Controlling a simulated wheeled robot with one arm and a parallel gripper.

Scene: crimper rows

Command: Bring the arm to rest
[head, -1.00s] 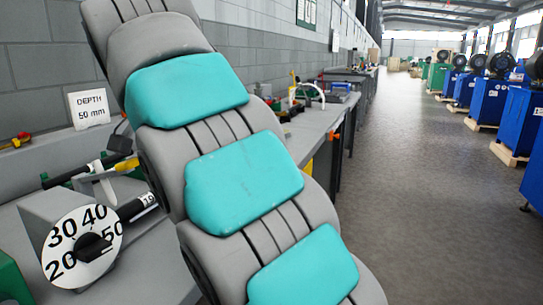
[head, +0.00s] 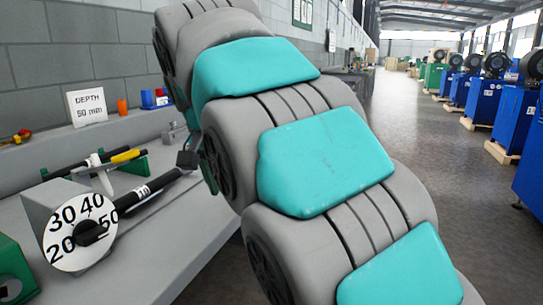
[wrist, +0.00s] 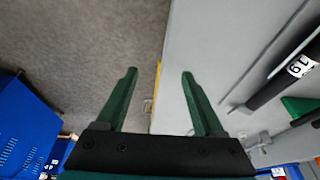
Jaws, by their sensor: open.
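My arm (head: 325,160), grey with teal covers, rises across the middle of the head view and hides part of the bench behind it. In the wrist view my gripper (wrist: 159,73) has two green fingers spread wide, with nothing between them. It is over the edge of the grey bench (wrist: 215,50), with the floor (wrist: 80,50) to its left. In the head view my gripper is mostly hidden behind the arm.
A dial with numbers (head: 62,240) and a black bar (head: 150,190) are on the bench (head: 150,265) at left. A sign reading DEPTH 50 mm (head: 87,106) stands behind them. Blue machines (head: 487,100) line the right side. The aisle floor (head: 430,150) is clear.

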